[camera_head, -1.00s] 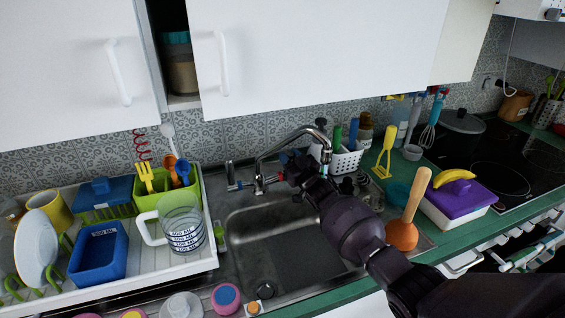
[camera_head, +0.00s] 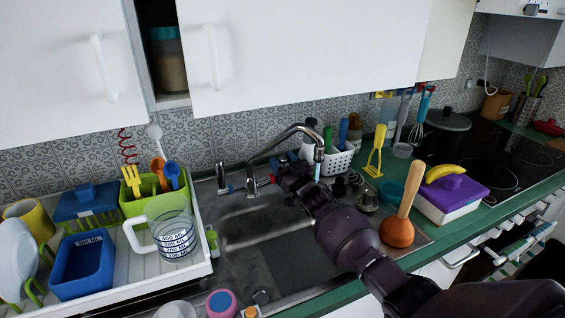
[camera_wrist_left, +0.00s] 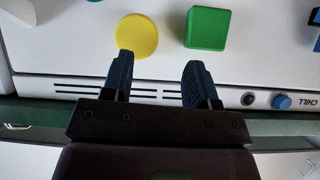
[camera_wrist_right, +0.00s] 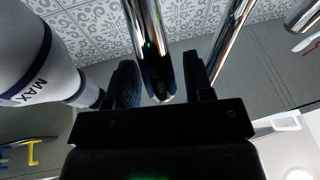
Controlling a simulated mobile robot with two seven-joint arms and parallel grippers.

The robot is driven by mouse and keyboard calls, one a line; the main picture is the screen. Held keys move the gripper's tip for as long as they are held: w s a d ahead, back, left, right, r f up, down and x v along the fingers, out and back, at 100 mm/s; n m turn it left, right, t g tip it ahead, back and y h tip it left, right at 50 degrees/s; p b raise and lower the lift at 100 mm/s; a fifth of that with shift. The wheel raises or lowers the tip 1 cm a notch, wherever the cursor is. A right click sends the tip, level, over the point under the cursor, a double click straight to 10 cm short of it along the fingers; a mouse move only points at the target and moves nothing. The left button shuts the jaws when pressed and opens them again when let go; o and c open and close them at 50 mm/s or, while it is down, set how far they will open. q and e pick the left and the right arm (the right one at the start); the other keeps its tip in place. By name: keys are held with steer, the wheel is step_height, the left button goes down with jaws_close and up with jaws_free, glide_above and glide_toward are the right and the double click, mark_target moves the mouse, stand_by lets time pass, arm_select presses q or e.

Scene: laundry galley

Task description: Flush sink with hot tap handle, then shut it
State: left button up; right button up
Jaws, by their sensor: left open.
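The chrome sink tap (camera_head: 290,133) arches over the steel sink (camera_head: 265,225). A blue mark shows on its left side, and a red-marked hot handle (camera_head: 271,180) is on its right. A pale bluish streak (camera_head: 317,172) hangs below the spout tip; it looks like a thin water stream, but is too small to be sure. My right gripper (camera_head: 283,180) is at the hot handle, partly hiding it. In the right wrist view its fingers (camera_wrist_right: 160,82) stand apart on either side of a chrome tap part (camera_wrist_right: 154,50); contact is unclear. My left gripper (camera_wrist_left: 158,80) is open and empty.
A white bottle (camera_wrist_right: 35,60) stands close beside my right gripper. A dish rack (camera_head: 135,268) with a measuring jug (camera_head: 175,238) is left of the sink, a plunger (camera_head: 398,230) right of it. The left gripper faces a white panel with a yellow disc (camera_wrist_left: 136,36) and green square (camera_wrist_left: 207,28).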

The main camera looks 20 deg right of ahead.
steer(key=shift+o, duration=0.4)
steer(key=r+p+v, duration=0.1)
steer(key=p+v, duration=0.3)
steer(key=v, duration=0.4)
steer(key=s+r+p+v, duration=0.1)
steer(key=r+p+v, duration=0.1)
steer(key=v, duration=0.6)
steer(key=shift+s+d+r+p, duration=0.15)
steer(key=shift+s+r+p, duration=0.1)
steer(key=shift+p, duration=0.65)
